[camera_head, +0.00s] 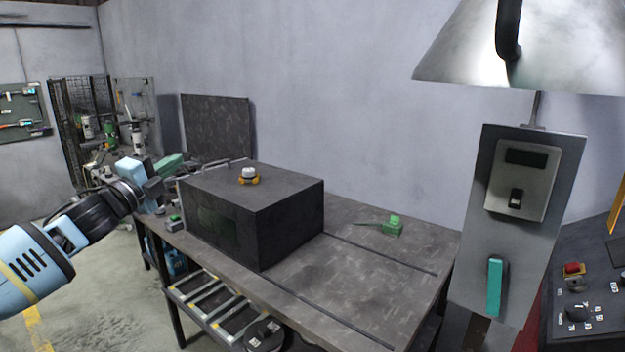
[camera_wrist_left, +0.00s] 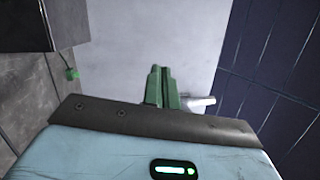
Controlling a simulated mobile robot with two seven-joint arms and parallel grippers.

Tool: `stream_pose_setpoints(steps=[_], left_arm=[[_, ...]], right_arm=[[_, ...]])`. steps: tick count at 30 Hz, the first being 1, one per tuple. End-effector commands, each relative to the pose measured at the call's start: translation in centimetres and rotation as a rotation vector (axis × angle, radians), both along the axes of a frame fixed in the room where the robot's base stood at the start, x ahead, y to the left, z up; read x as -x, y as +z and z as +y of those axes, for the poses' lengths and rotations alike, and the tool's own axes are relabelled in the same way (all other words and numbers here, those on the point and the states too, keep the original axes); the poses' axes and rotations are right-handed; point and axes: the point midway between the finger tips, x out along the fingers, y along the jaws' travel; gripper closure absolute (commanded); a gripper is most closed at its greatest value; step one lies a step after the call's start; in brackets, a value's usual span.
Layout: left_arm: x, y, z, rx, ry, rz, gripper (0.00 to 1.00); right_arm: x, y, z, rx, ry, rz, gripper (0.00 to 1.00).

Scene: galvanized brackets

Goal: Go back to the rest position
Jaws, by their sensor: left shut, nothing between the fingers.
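My left arm comes in from the left in the head view. Its gripper (camera_head: 176,160) has green fingers and is held at the far left end of the workbench, near the dark box. In the left wrist view the two green fingers of this gripper (camera_wrist_left: 161,72) lie together, shut, with nothing between them. My right gripper is in neither view.
A dark box (camera_head: 292,212) with a yellow and white knob (camera_head: 249,176) stands on the workbench (camera_head: 330,280). A small green object (camera_head: 393,226) lies right of it. A panel with a green handle (camera_head: 495,286) stands at the right. The bench's front right is clear.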

Motion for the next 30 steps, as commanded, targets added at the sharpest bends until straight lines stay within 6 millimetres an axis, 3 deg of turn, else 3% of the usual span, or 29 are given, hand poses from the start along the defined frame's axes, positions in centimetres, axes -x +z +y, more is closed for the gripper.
stream_pose_setpoints(steps=[4, 11, 17, 20, 24, 30], left_arm=[[0.0, 0.0, 0.0, 0.000, -0.001, -0.001, 1.00], [0.7, -7.4, -3.8, 0.088, -0.060, 0.120, 1.00], [2.6, -15.0, -7.4, 0.196, -0.105, 0.253, 1.00], [4.5, -19.8, -9.5, 0.275, -0.126, 0.341, 1.00], [7.9, -26.4, -12.1, 0.403, -0.140, 0.475, 1.00], [13.8, -34.6, -14.7, 0.595, -0.122, 0.656, 1.00]], right_arm=[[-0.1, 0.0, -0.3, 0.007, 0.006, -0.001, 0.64], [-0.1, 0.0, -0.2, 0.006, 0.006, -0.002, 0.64], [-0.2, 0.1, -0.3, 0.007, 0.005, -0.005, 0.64], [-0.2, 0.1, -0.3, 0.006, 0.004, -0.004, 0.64], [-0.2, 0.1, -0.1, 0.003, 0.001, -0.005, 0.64], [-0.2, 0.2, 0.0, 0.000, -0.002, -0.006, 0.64]])
